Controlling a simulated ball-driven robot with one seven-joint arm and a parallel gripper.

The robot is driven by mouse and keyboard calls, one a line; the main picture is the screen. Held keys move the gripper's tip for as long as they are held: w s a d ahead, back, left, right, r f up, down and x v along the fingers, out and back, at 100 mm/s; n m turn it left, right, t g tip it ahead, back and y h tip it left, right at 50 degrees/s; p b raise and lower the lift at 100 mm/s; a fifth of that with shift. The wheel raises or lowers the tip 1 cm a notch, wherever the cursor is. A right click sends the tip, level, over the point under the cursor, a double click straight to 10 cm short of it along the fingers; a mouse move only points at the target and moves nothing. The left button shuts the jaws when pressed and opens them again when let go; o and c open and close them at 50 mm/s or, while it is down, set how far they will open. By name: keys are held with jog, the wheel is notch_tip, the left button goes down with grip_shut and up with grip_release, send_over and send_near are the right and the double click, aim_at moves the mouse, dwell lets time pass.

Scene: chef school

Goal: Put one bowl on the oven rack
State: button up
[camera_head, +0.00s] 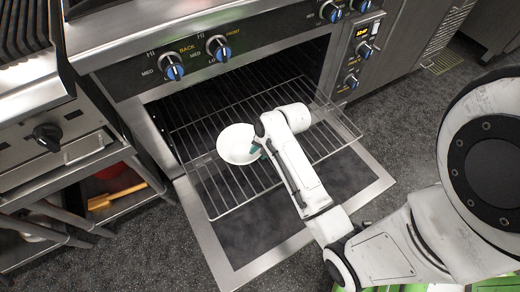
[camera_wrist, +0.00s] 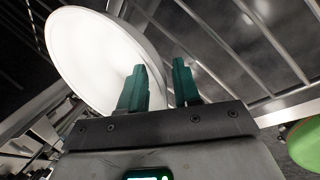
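A white bowl (camera_head: 236,145) is over the left part of the pulled-out wire oven rack (camera_head: 214,196) and appears to rest on it, though its underside is hidden. My gripper (camera_head: 262,149) is at the bowl's right edge, partly hidden by my wrist. In the wrist view, the bowl (camera_wrist: 95,55) fills the upper left. My two green fingers (camera_wrist: 163,82) stand apart with a visible gap. The left finger overlaps the bowl and the rim's right edge lies between the fingers. I see no firm grip on it.
The oven door (camera_head: 260,233) is folded down below the rack. Blue control knobs (camera_head: 173,72) line the oven front above. A lower shelf at left holds a red item (camera_head: 110,171) and a yellow-handled tool (camera_head: 116,196). The rack's right part is bare beneath my arm.

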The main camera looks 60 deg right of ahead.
jog(key=a+p+v, duration=0.1)
jog(key=p+v, duration=0.3)
jog(key=v, duration=0.8)
jog(key=s+a+m+g, duration=0.1)
jog(key=s+a+m, duration=0.2)
jog(key=a+m, duration=0.3)
jog(key=s+a+f+m+g+h, duration=0.1)
jog(key=a+m, duration=0.6)
jog(key=m, duration=0.7)
jog(key=shift+s+a+m+g, duration=0.3)
jog(key=shift+s+g, duration=0.5)
jog(key=shift+s, duration=0.2)
